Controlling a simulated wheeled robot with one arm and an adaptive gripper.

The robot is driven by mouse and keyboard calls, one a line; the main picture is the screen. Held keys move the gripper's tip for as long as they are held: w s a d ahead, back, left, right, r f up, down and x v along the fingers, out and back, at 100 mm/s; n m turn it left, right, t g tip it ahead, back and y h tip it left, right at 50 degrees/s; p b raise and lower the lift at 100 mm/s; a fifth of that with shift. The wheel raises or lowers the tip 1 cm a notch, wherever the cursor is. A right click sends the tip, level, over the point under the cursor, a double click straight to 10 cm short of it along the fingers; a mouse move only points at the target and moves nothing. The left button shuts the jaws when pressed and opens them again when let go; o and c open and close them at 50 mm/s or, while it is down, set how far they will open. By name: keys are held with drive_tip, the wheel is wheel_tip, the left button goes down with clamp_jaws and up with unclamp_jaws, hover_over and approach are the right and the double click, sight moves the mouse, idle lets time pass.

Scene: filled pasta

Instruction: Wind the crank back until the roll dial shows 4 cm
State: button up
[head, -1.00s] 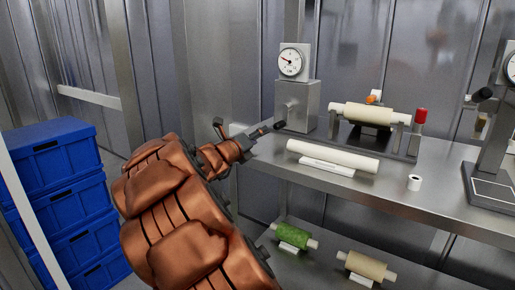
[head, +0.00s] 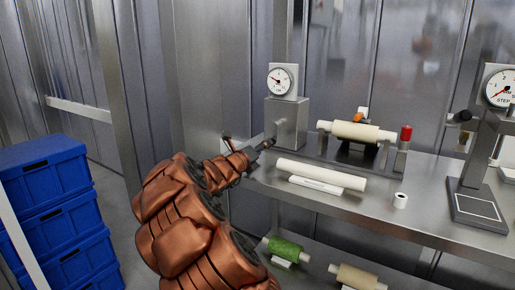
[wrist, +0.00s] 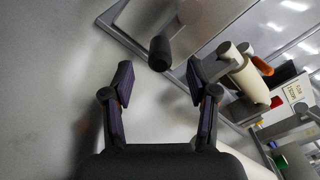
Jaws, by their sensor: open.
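The roll dial (head: 281,80) is a round white gauge on top of a grey box (head: 287,122); its needle points to the upper left, and its numbers are too small to read. The crank's dark handle (head: 270,142) sticks out at the box's left side. In the wrist view the handle (wrist: 160,52) is a black cylinder just ahead of the fingertips, roughly centred in the gap. My gripper (wrist: 158,72) is open and empty, its fingers on either side of that gap. In the head view my gripper (head: 253,149) is left of the handle, close to it.
A cream roll (head: 356,131) lies in the machine, with a red knob (head: 405,133) on its right. A white roll (head: 320,174) lies along the shelf's front. A second gauge (head: 500,88) stands right. Blue crates (head: 45,170) are stacked left.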

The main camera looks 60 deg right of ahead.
sight(276, 132)
drive_tip(key=shift+w+d+f+b, duration=0.1)
drive_tip(key=shift+d+f+b, duration=0.05)
drive_tip(key=shift+d+b, duration=0.7)
drive_tip(key=shift+d, duration=1.65)
